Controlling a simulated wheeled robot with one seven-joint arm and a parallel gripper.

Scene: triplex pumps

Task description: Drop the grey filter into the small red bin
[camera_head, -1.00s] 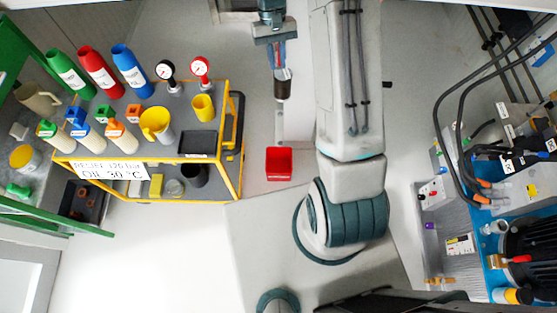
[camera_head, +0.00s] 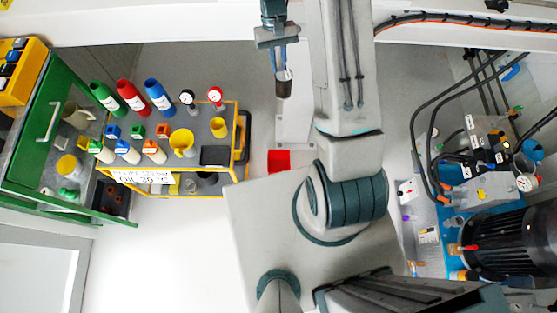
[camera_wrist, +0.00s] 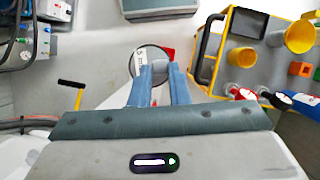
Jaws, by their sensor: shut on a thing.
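My gripper (camera_head: 280,69) points down at the upper middle of the head view, with its blue fingers shut on the grey filter. The filter (camera_head: 284,88) is a short dark-grey cylinder hanging below the fingertips, clear of the floor. In the wrist view the filter (camera_wrist: 151,51) shows as a round shape between and beyond the fingertips (camera_wrist: 156,69). The small red bin (camera_head: 279,160) stands below the filter in the head view, left of my arm. In the wrist view only a red piece of the bin (camera_wrist: 170,53) shows, mostly hidden behind the filter.
A yellow-framed cart (camera_head: 239,160) with bottles, gauges and cups stands left of the bin. A green cabinet (camera_head: 50,165) is at the far left. A pump with a black motor (camera_head: 505,240) and hoses is at the right. Floor between cart and cabinet front is clear.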

